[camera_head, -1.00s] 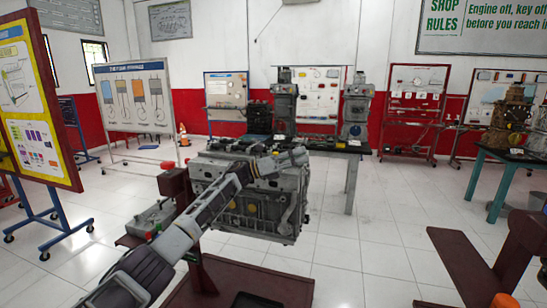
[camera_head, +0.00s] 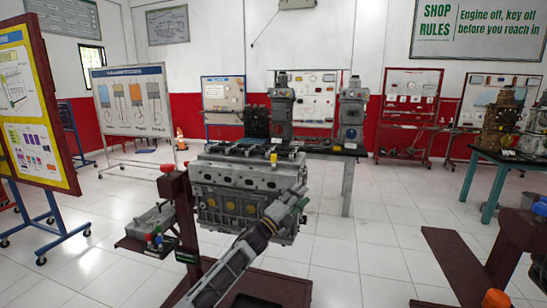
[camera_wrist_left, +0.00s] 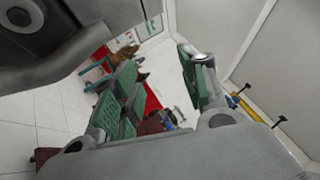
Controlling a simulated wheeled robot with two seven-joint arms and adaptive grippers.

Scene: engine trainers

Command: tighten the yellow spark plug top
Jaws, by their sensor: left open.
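The grey engine block (camera_head: 240,178) is mounted on a dark red stand (camera_head: 180,215). A small yellow piece (camera_head: 273,158) stands upright on the block's top and looks like the yellow spark plug top; how far it is screwed in cannot be told. My left gripper (camera_head: 299,195) is in front of the block's right side, lower than the yellow piece and apart from it. In the left wrist view its green-padded fingers (camera_wrist_left: 165,88) are spread with nothing between them. My right gripper is not in view.
A tray (camera_head: 135,243) with small coloured-handled items is left of the stand. A dark bench (camera_head: 335,151) with engine parts stands behind. A dark red frame (camera_head: 460,265) is at the lower right. White floor lies open between.

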